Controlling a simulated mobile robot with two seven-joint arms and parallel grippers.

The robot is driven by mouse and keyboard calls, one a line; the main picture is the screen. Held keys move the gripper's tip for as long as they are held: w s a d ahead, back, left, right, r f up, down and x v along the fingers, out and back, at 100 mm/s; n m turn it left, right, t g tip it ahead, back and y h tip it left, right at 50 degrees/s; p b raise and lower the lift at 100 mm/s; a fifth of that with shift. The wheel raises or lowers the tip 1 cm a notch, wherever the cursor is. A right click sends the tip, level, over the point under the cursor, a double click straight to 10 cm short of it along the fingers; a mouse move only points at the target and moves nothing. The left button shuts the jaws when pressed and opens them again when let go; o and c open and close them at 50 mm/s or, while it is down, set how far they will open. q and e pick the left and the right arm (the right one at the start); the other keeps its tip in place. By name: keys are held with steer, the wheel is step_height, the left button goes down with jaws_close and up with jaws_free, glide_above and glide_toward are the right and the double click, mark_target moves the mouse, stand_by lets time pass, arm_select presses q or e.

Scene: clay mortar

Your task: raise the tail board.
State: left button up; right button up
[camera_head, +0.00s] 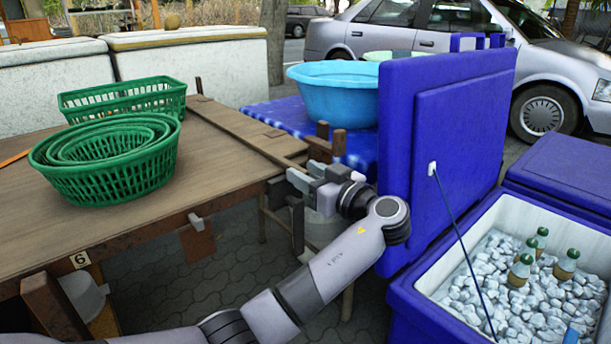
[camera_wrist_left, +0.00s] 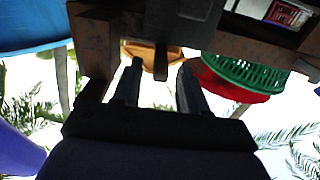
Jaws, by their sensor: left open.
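What looks like the tail board (camera_head: 240,130) is a long brown plank lying about level along the right end of the wooden table or cart bed (camera_head: 95,215). Short wooden posts stand at its right corner. My left gripper (camera_head: 301,178) is beside that corner, close to the board's end, with its jaws open and nothing clearly held. In the left wrist view, the two fingers (camera_wrist_left: 159,84) are apart, and a dark narrow peg (camera_wrist_left: 161,60) shows beyond and between their tips. Whether they touch it I cannot tell. My right gripper is not in view.
Green baskets (camera_head: 110,165) sit on the bed. A light-blue tub (camera_head: 335,92) stands on a blue surface behind my gripper. A blue cooler (camera_head: 400,305) full of ice and bottles, its lid (camera_head: 450,130) upright, is close on the right of my arm.

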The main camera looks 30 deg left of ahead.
arm_select(q)
steer(key=shift+w+a, duration=0.1)
steer(key=shift+a, duration=0.25)
jaws_close()
